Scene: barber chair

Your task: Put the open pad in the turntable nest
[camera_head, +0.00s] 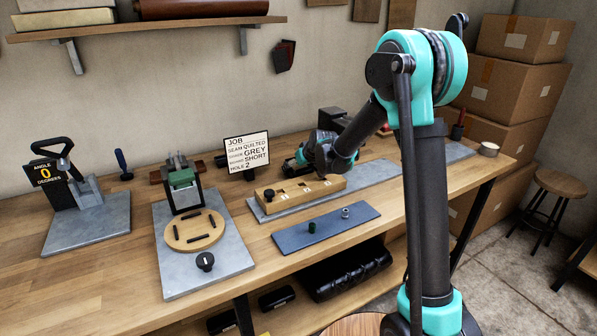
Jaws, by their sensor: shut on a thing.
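The turntable nest (188,243) is a round wooden disc with several black bars on it, on a grey plate at the left-centre of the bench. No pad shows in it. My gripper (299,158) is low over the back of the bench, behind the wooden block and right of the job card, well apart from the turntable. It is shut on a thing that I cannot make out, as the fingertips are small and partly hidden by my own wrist. I cannot pick out the open pad with certainty.
A wooden block with numbered holes (331,184) stands before my gripper. A blue mat (340,222) carries a green and a silver piece. A press with a green block (182,178) stands behind the turntable; an angle tool (86,192) is left.

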